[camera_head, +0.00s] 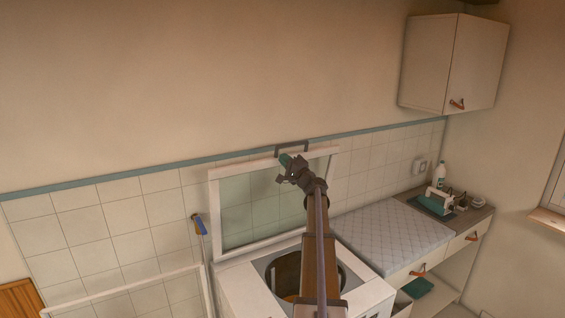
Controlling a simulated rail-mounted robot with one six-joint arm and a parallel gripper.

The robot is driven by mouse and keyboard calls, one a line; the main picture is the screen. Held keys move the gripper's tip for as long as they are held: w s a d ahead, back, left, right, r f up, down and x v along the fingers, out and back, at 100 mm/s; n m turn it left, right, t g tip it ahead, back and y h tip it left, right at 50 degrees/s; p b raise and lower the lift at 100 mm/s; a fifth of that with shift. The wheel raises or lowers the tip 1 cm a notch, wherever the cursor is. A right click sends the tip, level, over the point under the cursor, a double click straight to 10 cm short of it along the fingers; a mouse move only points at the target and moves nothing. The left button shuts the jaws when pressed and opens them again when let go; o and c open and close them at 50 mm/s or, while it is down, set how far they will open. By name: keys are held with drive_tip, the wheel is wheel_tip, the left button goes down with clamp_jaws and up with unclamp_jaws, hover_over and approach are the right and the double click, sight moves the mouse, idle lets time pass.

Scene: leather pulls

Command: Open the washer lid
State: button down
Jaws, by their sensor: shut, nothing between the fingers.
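The white washer (238,285) stands in the lower middle, a top-loader. Its lid (228,205), a white frame with a see-through pane and a dark handle (291,147) on its upper edge, stands raised, nearly upright against the tiled wall. The round drum opening (284,272) shows below it, partly hidden by my arm. My gripper (286,163) is shut and empty, in front of the lid's upper edge, just below the handle. I cannot tell whether it touches the lid.
Right of the washer is a counter with a quilted pad (388,236), a green-and-white appliance (436,200) and a bottle (439,174). A drawer (404,278) below looks pulled out. A wall cabinet (452,62) hangs upper right. A white frame (120,290) stands at lower left.

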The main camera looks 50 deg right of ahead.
drive_tip(key=s+r+b+v, duration=0.1)
drive_tip(key=r+b+v, duration=0.15)
drive_tip(key=v, duration=1.15)
drive_tip(key=a+f+n+g+y+b, duration=0.1)
drive_tip(key=a+f+n+g, duration=0.3)
drive_tip(key=a+f, duration=0.5)
drive_tip(key=s+a+f+n+g+y+b, duration=0.1)
drive_tip(key=a+f+g, duration=0.8)
drive_tip(key=a, duration=0.9)
drive_tip(key=s+a+f+n+g+y+b, duration=0.1)
drive_tip(key=a+f+n+g+y+b, duration=0.2)
drive_tip(key=a, duration=1.1)
drive_tip(key=shift+s+a+f+n+g, duration=0.15)
drive_tip(key=shift+f+n+g, duration=0.75)
drive_tip(key=shift+f, duration=0.7)
drive_tip(key=shift+s+a+f+n+g, duration=0.15)
drive_tip(key=shift+f+n+g, duration=0.7)
drive_tip(key=shift+f, duration=0.75)
drive_tip(key=s+a+f+n+g+h+b, duration=0.1)
drive_tip(key=s+a+f+n+b, duration=0.1)
drive_tip(key=a, duration=0.8)
drive_tip(key=s+a+f+n+g+h+b, duration=0.2)
drive_tip(key=a+n, duration=0.2)
drive_tip(key=a, duration=0.6)
drive_tip(key=shift+s+a+f, duration=0.15)
drive_tip(key=shift+s+f, duration=0.1)
drive_tip(key=shift+f, duration=0.15)
